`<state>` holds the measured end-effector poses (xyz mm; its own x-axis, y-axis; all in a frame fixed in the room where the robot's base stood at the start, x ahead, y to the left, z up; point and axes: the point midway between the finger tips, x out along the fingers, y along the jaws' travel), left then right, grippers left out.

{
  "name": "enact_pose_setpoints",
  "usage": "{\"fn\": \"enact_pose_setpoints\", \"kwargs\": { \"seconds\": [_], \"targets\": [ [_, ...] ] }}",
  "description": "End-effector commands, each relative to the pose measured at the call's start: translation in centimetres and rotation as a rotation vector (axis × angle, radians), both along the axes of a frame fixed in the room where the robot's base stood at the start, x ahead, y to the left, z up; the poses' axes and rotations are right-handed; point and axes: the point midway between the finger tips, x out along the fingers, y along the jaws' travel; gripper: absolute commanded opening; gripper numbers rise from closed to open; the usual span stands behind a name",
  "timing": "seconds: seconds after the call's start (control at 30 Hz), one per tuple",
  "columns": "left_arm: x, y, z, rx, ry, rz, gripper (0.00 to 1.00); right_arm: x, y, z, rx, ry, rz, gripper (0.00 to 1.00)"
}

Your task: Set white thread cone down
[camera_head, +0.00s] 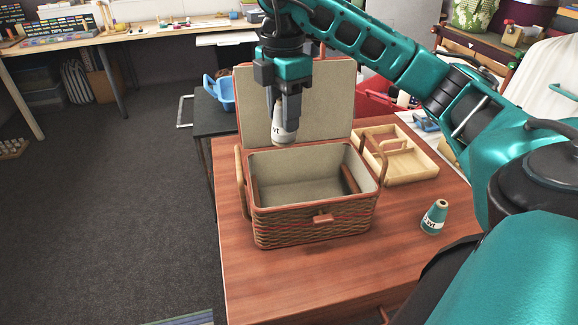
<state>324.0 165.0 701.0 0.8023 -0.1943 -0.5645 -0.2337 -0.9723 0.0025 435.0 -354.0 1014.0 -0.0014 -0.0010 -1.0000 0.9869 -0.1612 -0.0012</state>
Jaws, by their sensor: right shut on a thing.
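A white thread cone (283,131) with dark lettering hangs in my right gripper (283,108), whose fingers are shut on its upper part. The gripper points down and holds the cone above the opening of the wicker sewing basket (312,222), in front of the raised lid (325,100). The basket stands open on the wooden table, with a pale lining, and its visible inside looks empty. My left gripper is not in view.
A light wooden tray (413,167) with compartments lies on the table right of the basket. The wooden table (290,285) is clear in front of the basket. A blue container (224,92) sits on a dark side table behind left.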

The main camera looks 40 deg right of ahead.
Motion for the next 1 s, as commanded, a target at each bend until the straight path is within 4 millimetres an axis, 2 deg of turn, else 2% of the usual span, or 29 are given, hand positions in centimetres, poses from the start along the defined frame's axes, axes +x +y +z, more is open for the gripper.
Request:
{"fn": "enact_pose_setpoints", "kwargs": {
  "seconds": [0.07,0.17,0.33,0.5,0.63,0.73,1.0],
  "targets": [
    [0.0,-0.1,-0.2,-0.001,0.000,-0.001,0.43,0.0,-0.1,-0.3,0.000,0.001,-0.004,0.10],
    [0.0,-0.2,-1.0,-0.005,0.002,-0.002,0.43,-0.1,0.0,-1.8,0.002,0.004,-0.003,0.10],
    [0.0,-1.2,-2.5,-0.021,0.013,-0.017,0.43,-0.1,0.0,-6.4,0.002,0.007,-0.002,0.09],
    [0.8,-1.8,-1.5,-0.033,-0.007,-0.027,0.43,-0.1,-0.1,-10.6,-0.001,0.006,-0.005,0.09],
    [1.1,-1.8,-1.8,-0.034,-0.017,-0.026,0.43,-0.1,-0.1,-13.5,-0.001,0.004,-0.004,0.09],
    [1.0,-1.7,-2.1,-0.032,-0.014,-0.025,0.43,-0.1,-0.1,-15.0,-0.001,0.003,-0.003,0.09],
    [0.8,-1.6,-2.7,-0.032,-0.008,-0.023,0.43,-0.1,-0.1,-17.1,0.000,0.002,-0.004,0.09]
  ]
}}
